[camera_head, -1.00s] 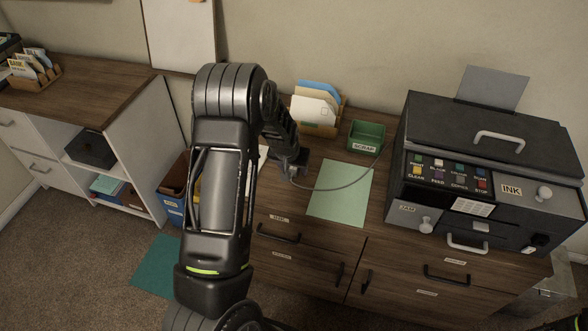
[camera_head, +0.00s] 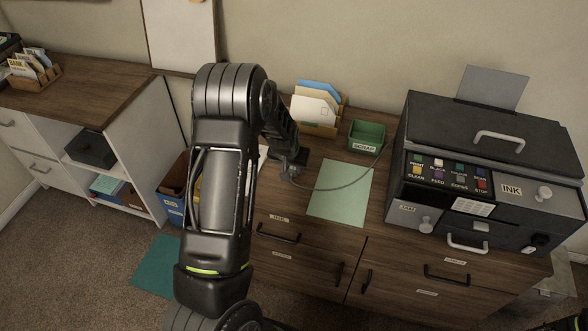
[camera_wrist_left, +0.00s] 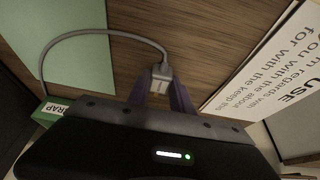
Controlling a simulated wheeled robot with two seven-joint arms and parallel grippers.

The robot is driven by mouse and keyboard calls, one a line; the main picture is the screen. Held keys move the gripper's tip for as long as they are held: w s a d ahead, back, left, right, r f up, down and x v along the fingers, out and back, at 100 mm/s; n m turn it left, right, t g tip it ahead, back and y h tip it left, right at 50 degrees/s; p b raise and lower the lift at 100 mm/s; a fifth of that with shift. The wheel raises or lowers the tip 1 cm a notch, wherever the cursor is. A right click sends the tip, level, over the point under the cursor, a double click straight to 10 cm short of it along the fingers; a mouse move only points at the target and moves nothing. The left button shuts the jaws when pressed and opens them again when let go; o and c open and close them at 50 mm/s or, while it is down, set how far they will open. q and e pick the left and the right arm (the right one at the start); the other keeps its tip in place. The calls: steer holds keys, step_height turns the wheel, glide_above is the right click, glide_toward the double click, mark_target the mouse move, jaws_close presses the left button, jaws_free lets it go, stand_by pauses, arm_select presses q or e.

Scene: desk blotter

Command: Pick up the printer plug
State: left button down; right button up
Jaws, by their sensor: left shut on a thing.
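The printer plug (camera_wrist_left: 162,73) is a small light-grey block on the end of a grey cord. In the left wrist view it sits between the two fingers of my left gripper (camera_wrist_left: 162,92), which is shut on it. In the head view my left gripper (camera_head: 290,170) is low over the desk, left of the green blotter (camera_head: 340,196); the plug is hard to make out there. The grey cord (camera_head: 335,188) runs from it across the blotter toward the printer (camera_head: 480,160).
A green scrap tray (camera_head: 366,135) and a file holder (camera_head: 318,108) stand behind the blotter. A printed sheet (camera_wrist_left: 262,68) lies beside the gripper in the wrist view. The blotter is clear apart from the cord. A wall is behind the desk.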

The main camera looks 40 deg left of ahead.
mark_target(292, 168)
stand_by(0.3)
arm_select(q)
step_height(292, 168, up, 10)
steer(key=shift+b, duration=0.35)
steer(key=shift+a, duration=0.1)
stand_by(0.5)
